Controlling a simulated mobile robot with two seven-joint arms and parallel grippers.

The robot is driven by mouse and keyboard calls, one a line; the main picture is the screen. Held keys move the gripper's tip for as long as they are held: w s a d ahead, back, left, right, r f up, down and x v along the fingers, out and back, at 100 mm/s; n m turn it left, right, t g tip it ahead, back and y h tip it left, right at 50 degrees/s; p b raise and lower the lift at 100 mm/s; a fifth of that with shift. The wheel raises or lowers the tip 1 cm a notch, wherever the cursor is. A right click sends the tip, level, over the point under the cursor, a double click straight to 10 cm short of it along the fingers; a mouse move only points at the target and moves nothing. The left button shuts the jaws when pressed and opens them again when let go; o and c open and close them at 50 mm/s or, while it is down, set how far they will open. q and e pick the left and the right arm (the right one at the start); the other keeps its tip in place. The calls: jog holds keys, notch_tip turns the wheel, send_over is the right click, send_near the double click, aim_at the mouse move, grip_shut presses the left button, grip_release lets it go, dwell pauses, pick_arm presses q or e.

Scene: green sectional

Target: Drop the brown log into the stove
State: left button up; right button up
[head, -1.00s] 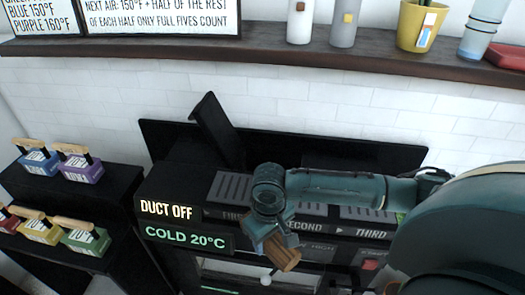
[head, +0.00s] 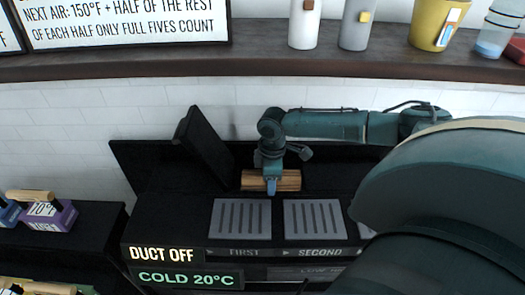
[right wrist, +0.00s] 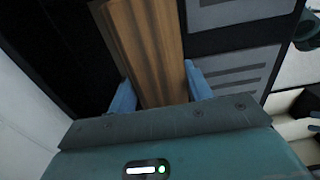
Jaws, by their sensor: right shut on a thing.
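The brown log (head: 289,181) is held level by my right gripper (head: 270,184), above the back part of the black stove (head: 178,222). In the right wrist view the log (right wrist: 150,45) lies between the two blue fingers of the gripper (right wrist: 160,88), which is shut on it. A tilted black lid (head: 203,147) stands raised at the stove's left, beside the log. The dark area under and behind the log is hard to read, so I cannot tell how far above it the log is. My left gripper is not in view.
Grey slotted grates marked FIRST (head: 239,220) and SECOND (head: 315,220) lie in front of the log. Signs read DUCT OFF (head: 160,254) and COLD 20°C. A wooden shelf (head: 270,66) with bottles runs above. Labelled blocks with wooden handles (head: 50,214) stand at left.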

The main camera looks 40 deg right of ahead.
jog(key=shift+w+d+f+b, duration=0.25)
jog(key=shift+d+f+b, duration=0.1)
jog(key=shift+b, duration=0.3)
pick_arm(q)
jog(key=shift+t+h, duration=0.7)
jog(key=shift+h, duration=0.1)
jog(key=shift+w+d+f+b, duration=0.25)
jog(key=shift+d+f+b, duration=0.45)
jog(key=shift+b, duration=1.45)
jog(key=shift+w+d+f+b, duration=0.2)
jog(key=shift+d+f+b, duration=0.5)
jog(key=shift+b, duration=1.45)
pick_arm(e)
jog(key=w+d+f, duration=0.4)
jog(key=w+f, duration=0.1)
jog(key=f, duration=0.1)
jog(key=shift+d, duration=0.1)
jog(key=o, duration=1.2)
jog(key=shift+o, duration=0.2)
jog(key=shift+r, duration=0.1)
